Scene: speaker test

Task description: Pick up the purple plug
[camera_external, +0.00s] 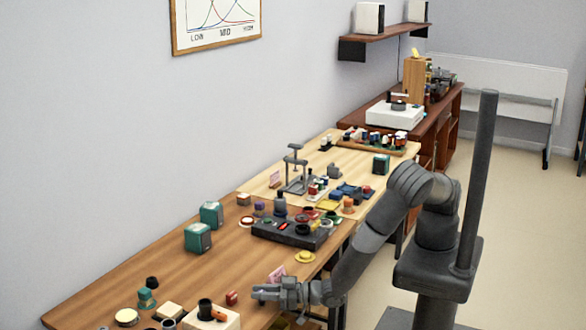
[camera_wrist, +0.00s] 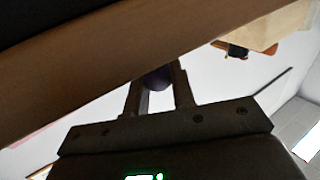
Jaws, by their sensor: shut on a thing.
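In the wrist view, a dark purple rounded piece, which I take for the purple plug (camera_wrist: 157,78), sits between the tips of my gripper (camera_wrist: 157,88). The fingers are closed on it, and a pale gap shows between them below it. Part of the plug is hidden by the fingers and by the brown band above. In the external view, my gripper (camera_external: 262,292) is low at the front edge of the wooden table (camera_external: 165,270), pointing left. I cannot make out the plug there. Another small purple piece (camera_external: 259,208) stands farther back on the table.
A pink card (camera_external: 277,274) and a red block (camera_external: 231,298) are close to my gripper. A cream block (camera_external: 222,319) with a dark cup is in front. A yellow dish (camera_external: 305,256) and a black control box (camera_external: 290,234) are behind. The table's left middle is clear.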

